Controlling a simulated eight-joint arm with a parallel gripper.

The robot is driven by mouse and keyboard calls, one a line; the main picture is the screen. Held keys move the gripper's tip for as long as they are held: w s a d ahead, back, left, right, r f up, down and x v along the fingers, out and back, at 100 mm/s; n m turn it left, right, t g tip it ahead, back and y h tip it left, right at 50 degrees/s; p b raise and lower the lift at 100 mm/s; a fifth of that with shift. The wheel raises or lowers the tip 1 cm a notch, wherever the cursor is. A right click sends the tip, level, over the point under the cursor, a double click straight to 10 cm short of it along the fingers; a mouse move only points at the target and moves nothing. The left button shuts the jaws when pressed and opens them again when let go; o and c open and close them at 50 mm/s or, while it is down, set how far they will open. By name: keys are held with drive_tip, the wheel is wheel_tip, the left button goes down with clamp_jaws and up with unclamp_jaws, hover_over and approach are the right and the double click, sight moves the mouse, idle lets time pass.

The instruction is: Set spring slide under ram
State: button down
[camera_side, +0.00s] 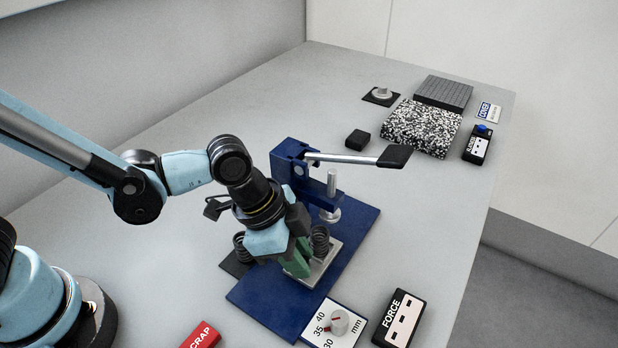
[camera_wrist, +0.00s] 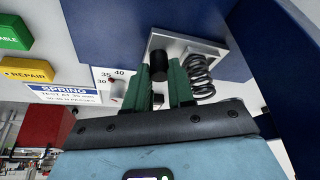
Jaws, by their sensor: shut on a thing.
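The spring slide is a pale metal plate (camera_side: 326,264) with a dark coil spring (camera_side: 320,240) standing on it. In the wrist view the plate (camera_wrist: 185,43) also bears a black knob (camera_wrist: 160,63) beside the spring (camera_wrist: 200,76). My gripper (camera_side: 298,262) has green fingers, which also show in the wrist view (camera_wrist: 160,82), shut on the knob. The ram (camera_side: 331,211) is a vertical metal rod with a round foot on a blue press (camera_side: 288,160). In the side view its foot appears just above and behind the spring; exact alignment is unclear.
The press lever (camera_side: 350,158) reaches right above the ram. A second coil spring (camera_side: 240,247) stands on a dark pad left of my gripper. A dial plate (camera_side: 322,328) and a FORCE box (camera_side: 400,317) sit in front.

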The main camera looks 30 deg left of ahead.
drive_tip(key=c, duration=1.2)
unclamp_jaws()
drive_tip(key=shift+c, duration=0.2)
drive_tip(key=v, duration=1.2)
